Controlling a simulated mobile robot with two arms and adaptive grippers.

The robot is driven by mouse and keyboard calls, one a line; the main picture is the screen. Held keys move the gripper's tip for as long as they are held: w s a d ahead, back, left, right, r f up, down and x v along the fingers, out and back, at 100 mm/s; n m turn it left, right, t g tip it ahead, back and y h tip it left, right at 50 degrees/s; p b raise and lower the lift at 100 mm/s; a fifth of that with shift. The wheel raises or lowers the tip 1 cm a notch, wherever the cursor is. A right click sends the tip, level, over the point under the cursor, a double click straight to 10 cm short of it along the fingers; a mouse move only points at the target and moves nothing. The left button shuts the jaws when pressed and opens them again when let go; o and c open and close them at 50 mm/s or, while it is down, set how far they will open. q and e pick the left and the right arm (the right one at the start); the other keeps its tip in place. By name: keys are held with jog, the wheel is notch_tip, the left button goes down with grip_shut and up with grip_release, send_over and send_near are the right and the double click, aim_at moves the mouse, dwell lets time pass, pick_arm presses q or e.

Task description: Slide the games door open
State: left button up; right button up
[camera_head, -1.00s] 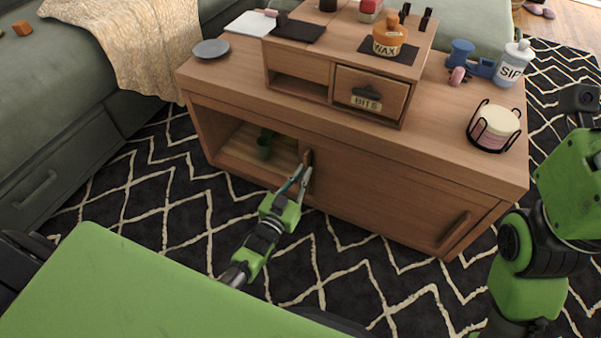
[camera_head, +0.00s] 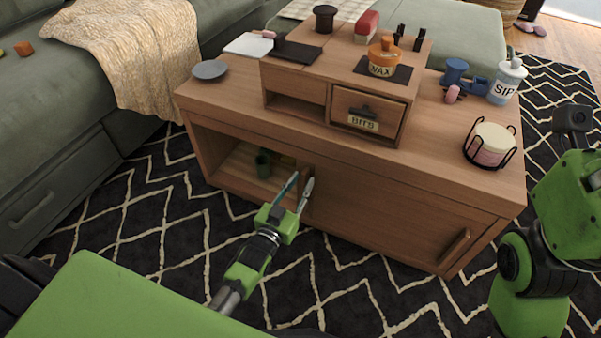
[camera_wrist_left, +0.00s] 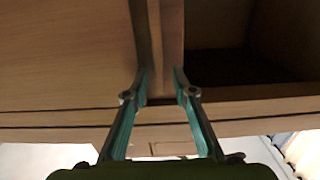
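The wooden cabinet (camera_head: 350,160) has sliding doors along its front. Its left bay stands open, with a dark green cup-like object (camera_head: 263,164) inside. A plain door panel (camera_head: 385,205) covers the front to the right of the bay. I can read no label on it, and I cannot tell whether one panel or two overlap there. A small upright handle (camera_head: 306,173) sits at its left edge. My left gripper (camera_head: 298,187) is at this handle with its fingers apart. In the left wrist view, the fingers (camera_wrist_left: 162,82) stand either side of an upright wooden strip (camera_wrist_left: 157,40).
Another handle (camera_head: 455,247) is at the door front's right end. On top stand a drawer unit (camera_head: 300,70) labelled BITS, a wax bottle (camera_head: 383,58), a candle in a black holder (camera_head: 490,145) and a SIP bottle (camera_head: 507,82). Patterned rug (camera_head: 330,285) lies clear in front.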

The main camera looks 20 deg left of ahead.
pick_arm(q)
jog(key=shift+r, duration=2.75)
